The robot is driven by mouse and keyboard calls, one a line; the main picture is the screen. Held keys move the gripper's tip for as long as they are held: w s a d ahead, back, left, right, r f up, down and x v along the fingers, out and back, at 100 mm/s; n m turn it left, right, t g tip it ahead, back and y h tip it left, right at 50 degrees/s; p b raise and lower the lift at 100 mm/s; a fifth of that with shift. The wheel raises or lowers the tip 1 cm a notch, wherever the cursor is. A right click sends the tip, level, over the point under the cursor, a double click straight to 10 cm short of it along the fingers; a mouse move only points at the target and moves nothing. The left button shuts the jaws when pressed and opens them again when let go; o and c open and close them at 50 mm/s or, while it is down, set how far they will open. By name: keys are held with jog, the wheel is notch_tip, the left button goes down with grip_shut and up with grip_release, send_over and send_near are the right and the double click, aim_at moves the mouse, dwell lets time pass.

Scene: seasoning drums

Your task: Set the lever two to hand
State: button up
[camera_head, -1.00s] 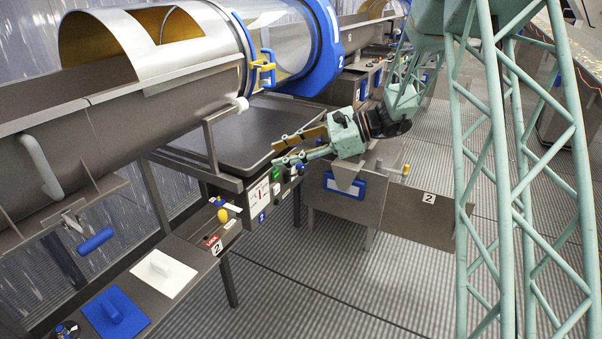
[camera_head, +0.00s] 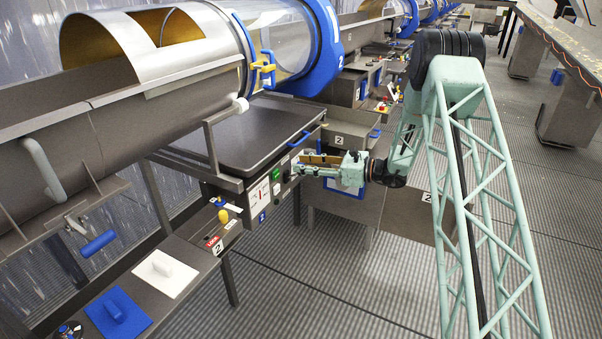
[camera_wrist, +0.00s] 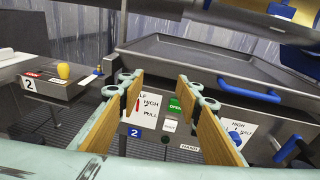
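My gripper (camera_head: 298,166) is open and empty, with its wooden-faced fingers level and pointing left at the right end of the control panel (camera_head: 262,192) marked 2. In the wrist view my gripper (camera_wrist: 160,77) has its two fingers apart, with the panel between and below them. The panel has a red pointer on a white scale (camera_wrist: 150,108), a green OPEN button (camera_wrist: 175,106) and a white button (camera_wrist: 169,125). A HAND label (camera_wrist: 190,147) shows low on the panel, partly behind the right finger. I cannot make out lever two or its setting; the finger may hide it.
A dark tray (camera_head: 245,135) with a blue handle (camera_wrist: 248,91) lies above the panel. A side bench (camera_head: 140,270) carries a yellow knob (camera_head: 223,215), a white lid and a blue lid. A drum (camera_head: 285,40) hangs above. Open floor lies in front.

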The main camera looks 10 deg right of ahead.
aim_at(296, 174)
jog(key=w+d+f+m+t+h, duration=0.1)
jog(key=w+d+f+m+t, duration=0.1)
jog(key=d+f, duration=0.3)
jog(key=w+d+f+m+t+h+p, duration=0.1)
jog(key=w+d+f+m+t, duration=0.2)
jog(key=d+f, duration=0.3)
notch_tip(296, 174, down, 4)
jog(key=shift+w+f+m, duration=0.1)
jog(key=shift+w+m, duration=0.6)
jog(key=shift+w, duration=0.1)
jog(key=shift+b+x, duration=0.75)
jog(key=shift+x, duration=6.1)
jog(key=shift+f, duration=0.1)
jog(key=shift+c, duration=0.5)
jog(key=shift+d, duration=0.1)
grip_shut()
